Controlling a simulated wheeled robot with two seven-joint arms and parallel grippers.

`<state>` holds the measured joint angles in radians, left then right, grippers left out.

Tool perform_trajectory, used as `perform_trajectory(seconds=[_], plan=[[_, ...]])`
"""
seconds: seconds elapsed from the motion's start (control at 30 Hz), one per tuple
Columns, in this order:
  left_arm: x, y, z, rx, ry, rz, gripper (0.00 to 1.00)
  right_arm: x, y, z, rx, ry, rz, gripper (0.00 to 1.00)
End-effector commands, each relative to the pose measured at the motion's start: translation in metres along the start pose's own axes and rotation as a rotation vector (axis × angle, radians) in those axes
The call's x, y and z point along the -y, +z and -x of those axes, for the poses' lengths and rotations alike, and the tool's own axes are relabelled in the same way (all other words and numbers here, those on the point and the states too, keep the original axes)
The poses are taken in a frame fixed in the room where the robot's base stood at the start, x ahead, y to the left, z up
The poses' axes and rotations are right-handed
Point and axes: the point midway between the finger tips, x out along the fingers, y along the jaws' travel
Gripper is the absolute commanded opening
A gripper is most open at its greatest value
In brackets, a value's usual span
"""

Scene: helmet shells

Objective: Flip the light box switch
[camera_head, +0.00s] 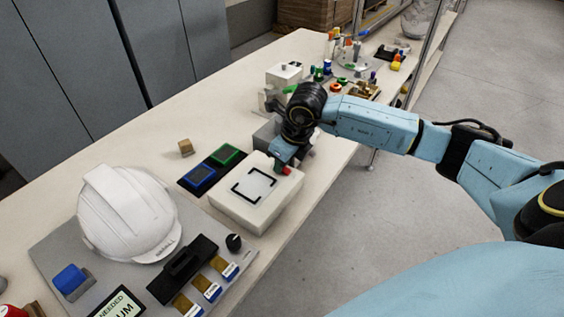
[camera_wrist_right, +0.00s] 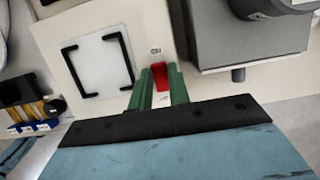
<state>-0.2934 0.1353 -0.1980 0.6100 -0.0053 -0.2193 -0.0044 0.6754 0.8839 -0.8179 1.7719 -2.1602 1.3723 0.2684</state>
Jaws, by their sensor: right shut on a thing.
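The light box (camera_head: 245,213) is a white box on the table with a pale top panel framed by black corner marks. It also fills the upper left of the right wrist view (camera_wrist_right: 142,30). Its red switch (camera_wrist_right: 160,76) sits near the box edge beside a small printed label; a bit of it shows in the head view (camera_head: 287,171). My right gripper (camera_wrist_right: 162,88) has its green fingers on both sides of the red switch, shut on it. In the head view, my right gripper (camera_head: 285,161) is at the box's far right corner. My left gripper is out of view.
A grey device (camera_wrist_right: 250,35) stands close beside the light box at my right gripper. A white helmet (camera_head: 130,215) sits on a grey board at the left. Blue and green framed pads (camera_head: 213,168) lie behind the box. Several small coloured items stand at the table's far end.

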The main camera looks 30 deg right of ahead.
Motion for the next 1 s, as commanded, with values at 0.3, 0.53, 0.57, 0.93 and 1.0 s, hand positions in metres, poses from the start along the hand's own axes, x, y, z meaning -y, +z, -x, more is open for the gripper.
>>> perform_trajectory(seconds=[0.3,0.53,0.57,0.93,1.0], plan=[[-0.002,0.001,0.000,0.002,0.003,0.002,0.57,0.000,0.001,0.000,0.000,0.001,0.000,0.27],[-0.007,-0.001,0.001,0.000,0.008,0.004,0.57,0.000,0.001,0.003,0.000,0.001,0.000,0.27],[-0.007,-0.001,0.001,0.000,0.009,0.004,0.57,0.000,0.001,0.005,0.000,0.001,0.001,0.27],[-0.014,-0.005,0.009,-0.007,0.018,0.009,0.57,0.001,0.002,0.077,0.003,-0.003,0.000,0.27],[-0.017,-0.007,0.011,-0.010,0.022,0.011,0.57,0.001,0.001,0.092,0.003,-0.002,0.002,0.27]])
